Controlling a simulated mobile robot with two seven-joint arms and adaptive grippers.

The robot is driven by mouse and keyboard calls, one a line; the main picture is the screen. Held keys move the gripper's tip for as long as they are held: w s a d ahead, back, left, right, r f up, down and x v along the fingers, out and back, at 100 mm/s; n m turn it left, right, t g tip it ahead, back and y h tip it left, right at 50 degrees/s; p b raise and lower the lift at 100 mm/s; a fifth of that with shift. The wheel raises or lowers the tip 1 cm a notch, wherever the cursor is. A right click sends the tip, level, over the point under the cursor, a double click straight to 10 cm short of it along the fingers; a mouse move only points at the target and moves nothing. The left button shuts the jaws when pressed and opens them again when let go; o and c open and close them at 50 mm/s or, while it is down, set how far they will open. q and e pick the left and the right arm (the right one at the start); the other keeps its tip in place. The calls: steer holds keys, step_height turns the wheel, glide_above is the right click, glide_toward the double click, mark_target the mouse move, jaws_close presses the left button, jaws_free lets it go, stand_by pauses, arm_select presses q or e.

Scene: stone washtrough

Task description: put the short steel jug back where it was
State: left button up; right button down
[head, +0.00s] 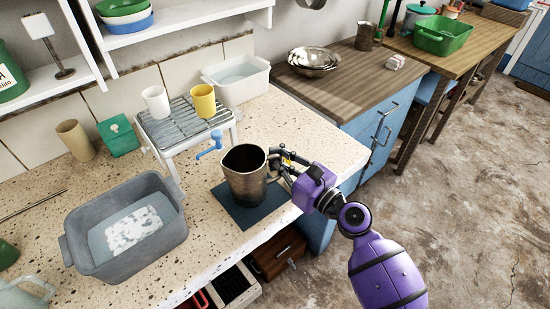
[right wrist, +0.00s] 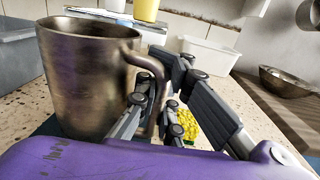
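The short steel jug (head: 243,180) is upright over the dark blue mat (head: 228,212) near the counter's front edge. I cannot tell whether its base touches the mat. In the right wrist view the jug (right wrist: 88,75) fills the left side, its handle facing my gripper. My right gripper (head: 280,168) reaches in from the right at the handle. In the right wrist view the fingers (right wrist: 152,122) lie on both sides of the lower handle and appear closed on it. My left gripper is not in view.
A grey basin (head: 75,250) stands left on the speckled counter. A yellow item (right wrist: 189,124) lies behind the fingers.

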steer(key=shift+f, duration=0.15)
steer(key=c, duration=1.9)
jaws_free()
